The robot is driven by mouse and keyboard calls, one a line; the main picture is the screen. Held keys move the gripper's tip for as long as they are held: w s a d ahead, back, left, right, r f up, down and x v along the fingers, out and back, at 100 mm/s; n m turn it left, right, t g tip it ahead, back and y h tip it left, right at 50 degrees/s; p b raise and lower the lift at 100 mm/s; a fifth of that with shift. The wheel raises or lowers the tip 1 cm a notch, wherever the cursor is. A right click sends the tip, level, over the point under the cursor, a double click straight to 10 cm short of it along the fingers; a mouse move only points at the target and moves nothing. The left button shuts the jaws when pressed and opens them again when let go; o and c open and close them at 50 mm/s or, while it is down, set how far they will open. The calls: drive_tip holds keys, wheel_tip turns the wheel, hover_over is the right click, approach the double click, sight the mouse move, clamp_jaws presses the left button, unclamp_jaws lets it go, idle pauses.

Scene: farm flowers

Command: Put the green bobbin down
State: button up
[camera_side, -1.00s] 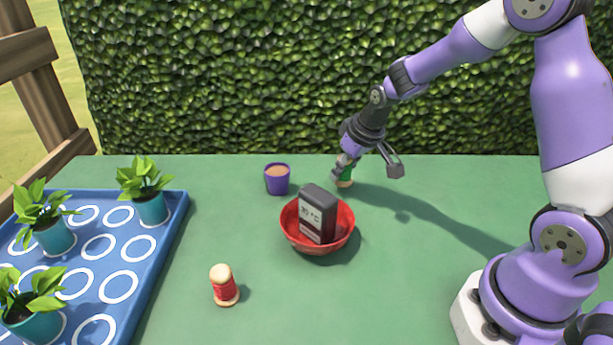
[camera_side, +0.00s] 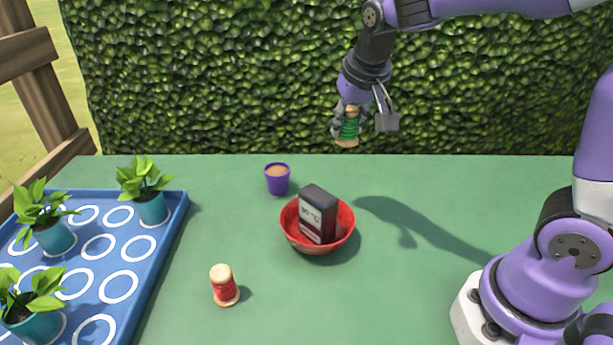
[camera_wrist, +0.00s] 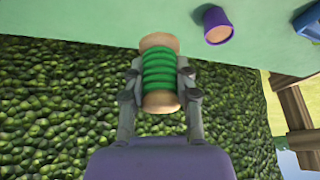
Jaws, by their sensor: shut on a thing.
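The green bobbin (camera_side: 348,127) has wooden ends and green thread. My gripper (camera_side: 349,121) is shut on it and holds it in the air, well above the far part of the table, in front of the hedge. The bobbin is roughly upright in the side view. In the wrist view the green bobbin (camera_wrist: 159,72) sits between the two fingers of my gripper (camera_wrist: 160,88), which press on its thread from both sides.
A red bowl (camera_side: 292,232) holds a dark box (camera_side: 318,214) with a display. A purple pot (camera_side: 278,181) stands behind it. A red bobbin (camera_side: 224,286) stands at front. A blue tray (camera_side: 176,212) with several potted plants lies left. The green table (camera_side: 440,215) is clear right of the bowl.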

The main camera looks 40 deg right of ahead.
drive_tip(key=s+a+f+m+g+h, duration=0.1)
drive_tip(key=s+a+f+m+g, duration=0.1)
drive_tip(key=s+m, duration=0.4)
drive_tip(key=s+a+f+m+g+h, duration=0.1)
drive_tip(key=s+a+f+m+g, duration=0.1)
drive_tip(key=s+a+m, duration=0.3)
drive_tip(key=shift+s+m+h, duration=0.3)
drive_tip(key=shift+s+m, duration=0.5)
drive_tip(key=shift+s, duration=0.35)
drive_tip(key=d+f, duration=0.2)
drive_tip(key=d, duration=0.1)
drive_tip(key=w+d+f, duration=0.1)
drive_tip(key=d+f, duration=0.2)
drive_tip(key=d, duration=0.1)
drive_tip(key=w+d+f, duration=0.1)
drive_tip(key=d+f, duration=0.1)
drive_tip(key=d, duration=0.2)
drive_tip(key=shift+w+d+f, duration=0.1)
drive_tip(key=shift+w+f, duration=0.05)
drive_tip(key=shift+f, duration=1.95)
drive_tip(key=shift+f, duration=0.15)
drive_tip(key=o, duration=1)
